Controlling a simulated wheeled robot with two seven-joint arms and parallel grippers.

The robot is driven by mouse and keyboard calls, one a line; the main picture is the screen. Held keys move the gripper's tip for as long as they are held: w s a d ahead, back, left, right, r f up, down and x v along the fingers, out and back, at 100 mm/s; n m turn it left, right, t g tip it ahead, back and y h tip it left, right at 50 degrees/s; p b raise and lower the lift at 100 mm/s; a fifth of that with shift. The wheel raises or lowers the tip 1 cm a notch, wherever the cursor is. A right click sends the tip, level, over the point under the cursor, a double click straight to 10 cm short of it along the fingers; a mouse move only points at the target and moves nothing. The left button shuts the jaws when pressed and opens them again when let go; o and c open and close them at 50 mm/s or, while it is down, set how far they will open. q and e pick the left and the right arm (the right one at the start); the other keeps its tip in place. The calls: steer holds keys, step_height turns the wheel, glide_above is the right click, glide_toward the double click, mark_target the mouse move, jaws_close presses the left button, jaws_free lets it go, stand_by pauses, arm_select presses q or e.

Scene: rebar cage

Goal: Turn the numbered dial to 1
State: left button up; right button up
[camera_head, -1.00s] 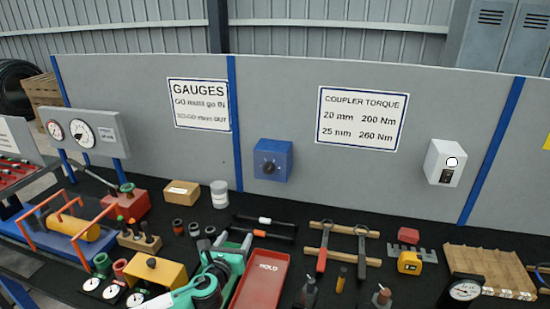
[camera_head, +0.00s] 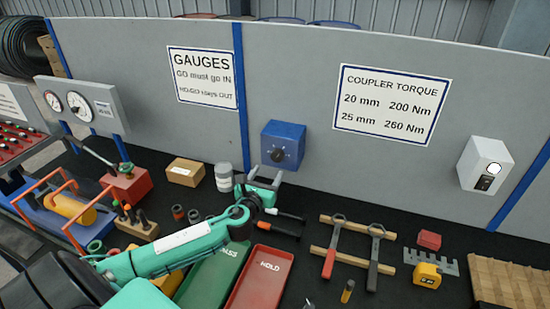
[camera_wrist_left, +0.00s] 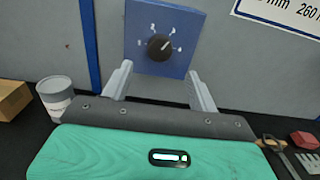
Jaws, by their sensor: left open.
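The numbered dial is a black knob (camera_head: 277,155) on a blue box (camera_head: 290,141) fixed to the grey panel. In the left wrist view the knob (camera_wrist_left: 159,47) shows ahead, with white marks around it on the blue face (camera_wrist_left: 179,19). My left gripper (camera_head: 266,174) is just below and in front of the box, apart from the knob. In the left wrist view its two fingers (camera_wrist_left: 160,88) are spread with nothing between them, below the knob. My right gripper is not in view.
A white-grey can (camera_head: 224,177) and a cardboard box (camera_head: 185,172) stand left of my gripper. A green tray (camera_head: 212,278) and a red tray (camera_head: 262,280) lie in front. The panel (camera_head: 330,170) stands close behind.

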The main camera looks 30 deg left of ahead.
mark_target(276, 159)
arm_select(q)
steer(key=p+x, duration=0.1)
steer(key=x, duration=0.4)
steer(key=shift+w+a+r, duration=0.1)
steer(key=shift+w, duration=0.3)
steer(key=shift+p+x, duration=0.3)
steer(key=shift+x, duration=0.55)
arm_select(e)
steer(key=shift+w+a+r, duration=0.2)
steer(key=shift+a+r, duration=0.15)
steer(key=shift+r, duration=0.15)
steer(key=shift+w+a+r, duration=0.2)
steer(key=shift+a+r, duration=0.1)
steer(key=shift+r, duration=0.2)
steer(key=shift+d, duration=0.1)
arm_select(q)
steer(key=c, duration=1)
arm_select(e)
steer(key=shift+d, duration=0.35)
